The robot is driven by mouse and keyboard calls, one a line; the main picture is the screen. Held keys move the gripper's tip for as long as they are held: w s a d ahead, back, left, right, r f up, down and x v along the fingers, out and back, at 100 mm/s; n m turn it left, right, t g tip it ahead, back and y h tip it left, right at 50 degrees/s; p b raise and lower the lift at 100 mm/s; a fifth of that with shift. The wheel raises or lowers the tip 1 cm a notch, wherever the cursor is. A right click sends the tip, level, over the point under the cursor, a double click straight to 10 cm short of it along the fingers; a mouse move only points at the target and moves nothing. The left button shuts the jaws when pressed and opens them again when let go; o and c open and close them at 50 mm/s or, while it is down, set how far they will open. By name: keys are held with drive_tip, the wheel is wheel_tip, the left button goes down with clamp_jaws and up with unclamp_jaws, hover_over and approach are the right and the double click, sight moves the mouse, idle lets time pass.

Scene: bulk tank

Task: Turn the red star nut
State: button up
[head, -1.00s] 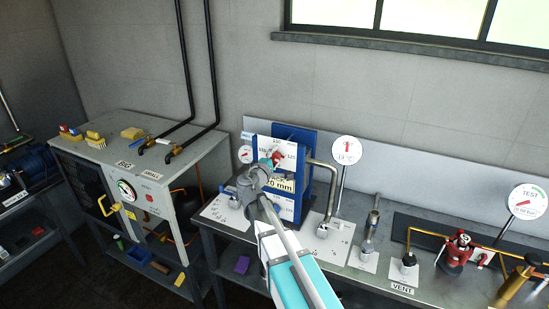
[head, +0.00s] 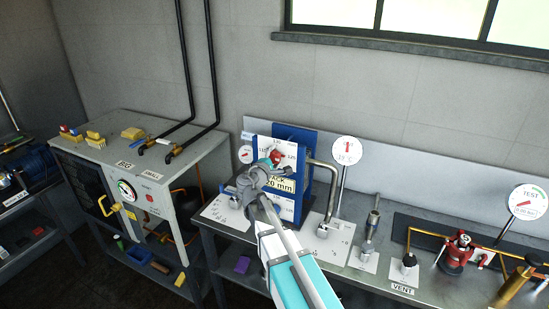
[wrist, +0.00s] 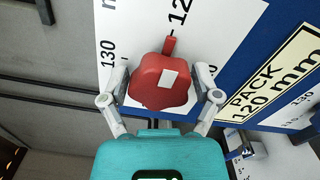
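The red star nut (wrist: 158,88) sits on the front of a white scale panel (wrist: 125,22) with printed numbers. A small red pointer (wrist: 169,46) shows just above it, and a pale mark is on its face. My gripper (wrist: 161,78) has one finger on each side of the nut, close against its lobes, and appears shut on it. In the head view the nut (head: 277,156) shows as a small red patch just beyond my gripper (head: 267,168), which partly hides it and the panel.
A pale yellow label (wrist: 285,72) reading PACK 120 mm is beside the nut on a blue plate (wrist: 240,72). A bent grey pipe (head: 334,180) and a round gauge (head: 346,150) stand to the right. A grey cabinet (head: 190,150) stands left, apart from the bench.

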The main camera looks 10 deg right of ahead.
drive_tip(key=shift+o, duration=0.4)
drive_tip(key=shift+s, duration=0.1)
drive_tip(key=shift+s+a, duration=0.1)
drive_tip(key=v, duration=1.1)
drive_tip(key=shift+s+a, duration=0.2)
drive_tip(key=shift+s, duration=0.1)
drive_tip(key=shift+d, duration=0.1)
drive_tip(key=s+d+f+m+g+y, duration=0.2)
drive_tip(key=s+d+f+m+g, duration=0.65)
drive_tip(key=d+f, duration=0.2)
drive_tip(key=s+a+f+m+g+y, duration=0.4)
drive_tip(key=s+f+m+g+y, duration=0.2)
drive_tip(key=s+f+y, duration=0.2)
drive_tip(key=s, duration=0.2)
drive_tip(key=shift+s+y, duration=0.3)
